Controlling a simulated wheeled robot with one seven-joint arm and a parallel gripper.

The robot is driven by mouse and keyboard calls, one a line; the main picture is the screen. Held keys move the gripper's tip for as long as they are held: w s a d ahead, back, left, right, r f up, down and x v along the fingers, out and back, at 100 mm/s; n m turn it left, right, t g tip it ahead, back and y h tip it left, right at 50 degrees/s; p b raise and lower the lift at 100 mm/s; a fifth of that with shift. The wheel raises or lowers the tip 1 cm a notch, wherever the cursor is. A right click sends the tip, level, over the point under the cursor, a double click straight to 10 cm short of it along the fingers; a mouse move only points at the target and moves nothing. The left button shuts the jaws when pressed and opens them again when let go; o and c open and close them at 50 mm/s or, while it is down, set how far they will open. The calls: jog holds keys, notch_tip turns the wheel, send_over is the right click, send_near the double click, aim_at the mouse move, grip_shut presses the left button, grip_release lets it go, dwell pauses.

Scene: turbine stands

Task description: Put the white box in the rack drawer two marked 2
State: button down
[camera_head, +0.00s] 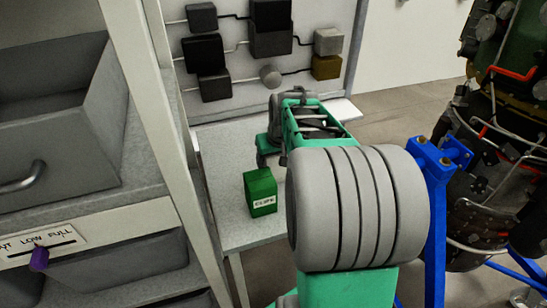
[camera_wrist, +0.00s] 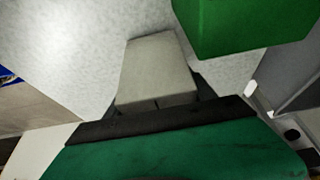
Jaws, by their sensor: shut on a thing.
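The white box (camera_wrist: 155,65) shows pale grey-white in the middle of the wrist view, over a light surface. My gripper (camera_wrist: 160,102) is shut on it; a dark finger edge shows at its right side. In the head view my gripper (camera_head: 266,155) is over the small table, behind the green box, and the white box cannot be made out there. The rack (camera_head: 140,80) stands at the left with a grey drawer (camera_head: 95,130) pulled open and seemingly empty. No mark 2 is visible in either view.
A green box (camera_head: 261,191) with a label stands on the table (camera_head: 230,228); it also shows close to the white box in the wrist view (camera_wrist: 240,25). A panel of dark blocks (camera_head: 235,50) is behind. A blue stand (camera_head: 433,215) with machinery is at right.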

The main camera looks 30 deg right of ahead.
jog(key=shift+f, duration=0.1)
jog(key=shift+f, duration=0.2)
jog(key=shift+c, duration=1.6)
grip_release()
jog(key=shift+r, duration=0.1)
